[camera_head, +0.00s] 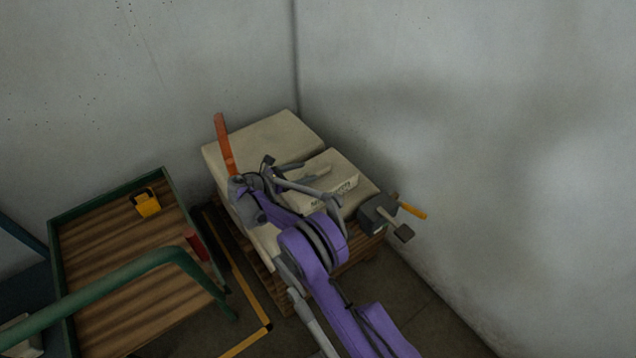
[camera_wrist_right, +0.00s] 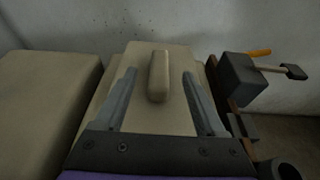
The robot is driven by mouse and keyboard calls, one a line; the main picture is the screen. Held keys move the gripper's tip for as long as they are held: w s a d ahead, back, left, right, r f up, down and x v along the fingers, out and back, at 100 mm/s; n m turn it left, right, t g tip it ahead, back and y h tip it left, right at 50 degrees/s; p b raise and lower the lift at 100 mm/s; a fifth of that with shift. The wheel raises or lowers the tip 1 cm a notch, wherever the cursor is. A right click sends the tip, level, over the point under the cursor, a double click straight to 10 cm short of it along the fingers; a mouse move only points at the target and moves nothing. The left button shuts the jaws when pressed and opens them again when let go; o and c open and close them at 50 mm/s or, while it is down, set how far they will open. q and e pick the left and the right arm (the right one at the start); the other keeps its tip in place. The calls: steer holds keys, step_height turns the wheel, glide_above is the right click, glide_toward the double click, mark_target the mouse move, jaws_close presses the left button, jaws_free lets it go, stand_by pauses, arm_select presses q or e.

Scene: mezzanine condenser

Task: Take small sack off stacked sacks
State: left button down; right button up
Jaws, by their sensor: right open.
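The small sack (camera_head: 340,178) is beige with dark lettering on its side. It lies on top of the larger stacked sacks (camera_head: 262,142), which sit on a wooden pallet. A raised ridge (camera_wrist_right: 158,76) stands up from the small sack's top in the right wrist view. My right gripper (camera_head: 316,183) is over the small sack, open. In the wrist view its two fingers (camera_wrist_right: 160,73) lie on either side of the ridge, with gaps on both sides. The gripper and arm hide part of the stack in the head view. My left gripper is not in view.
A green-framed cart (camera_head: 108,188) with a wooden deck stands at the left, carrying a yellow object (camera_head: 146,203). A dark grey block (camera_head: 376,211) with a yellow-handled tool is at the pallet's right. Walls close the corner behind.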

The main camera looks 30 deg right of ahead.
mark_target(316, 169)
steer(key=x, duration=0.6)
steer(key=shift+d+f+b, duration=0.15)
steer(key=shift+f+b, duration=0.25)
jaws_close()
stand_by(0.9)
steer(key=shift+r, duration=0.15)
